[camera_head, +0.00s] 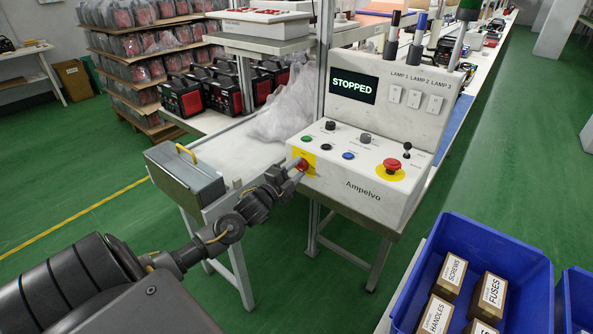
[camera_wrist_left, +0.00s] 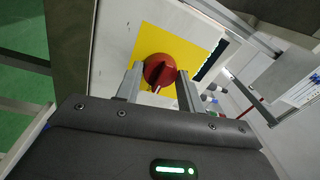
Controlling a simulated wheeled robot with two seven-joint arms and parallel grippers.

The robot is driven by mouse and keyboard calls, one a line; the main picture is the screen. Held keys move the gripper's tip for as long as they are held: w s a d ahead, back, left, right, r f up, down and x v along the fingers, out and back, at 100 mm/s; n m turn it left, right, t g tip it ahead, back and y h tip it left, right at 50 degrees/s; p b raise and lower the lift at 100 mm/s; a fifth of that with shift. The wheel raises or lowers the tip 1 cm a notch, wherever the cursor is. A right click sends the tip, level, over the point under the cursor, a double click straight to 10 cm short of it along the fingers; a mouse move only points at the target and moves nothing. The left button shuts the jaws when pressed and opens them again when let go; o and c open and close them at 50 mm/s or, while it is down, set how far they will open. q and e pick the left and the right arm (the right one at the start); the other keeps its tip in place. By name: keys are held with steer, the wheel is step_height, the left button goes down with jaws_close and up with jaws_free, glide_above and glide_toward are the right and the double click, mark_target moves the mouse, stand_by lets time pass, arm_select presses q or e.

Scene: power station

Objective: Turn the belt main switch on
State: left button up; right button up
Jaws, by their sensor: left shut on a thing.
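The belt main switch (camera_head: 302,164) is a red rotary knob on a yellow plate at the left end of the white Ampelvo control panel (camera_head: 343,206). The panel's display (camera_head: 354,86) reads STOPPED. My left gripper (camera_head: 295,168) is at the knob, and its fingers partly hide it in the head view. In the left wrist view, the red knob (camera_wrist_left: 160,71) sits between the two fingers of my left gripper (camera_wrist_left: 160,82), which is shut on it. A pale pointer mark shows on the knob's lower edge. My right gripper is not in view.
A grey metal box (camera_head: 185,180) with a yellow handle stands left of the panel, close to my left arm. A red emergency button (camera_head: 392,165) is on the panel's right. Blue bins (camera_head: 478,235) with labelled boxes are at the lower right. Green floor is free at left.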

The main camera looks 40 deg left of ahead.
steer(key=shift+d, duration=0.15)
arm_select(q)
steer(key=o, duration=1)
steer(key=shift+c, duration=0.2)
steer(key=s+f, duration=0.1)
steer(key=s, duration=0.9)
steer(key=shift+s+b, duration=0.35)
steer(key=shift+s, duration=0.05)
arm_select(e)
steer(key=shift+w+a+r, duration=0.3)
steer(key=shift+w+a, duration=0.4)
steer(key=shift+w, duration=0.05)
arm_select(q)
steer(key=shift+d, duration=0.1)
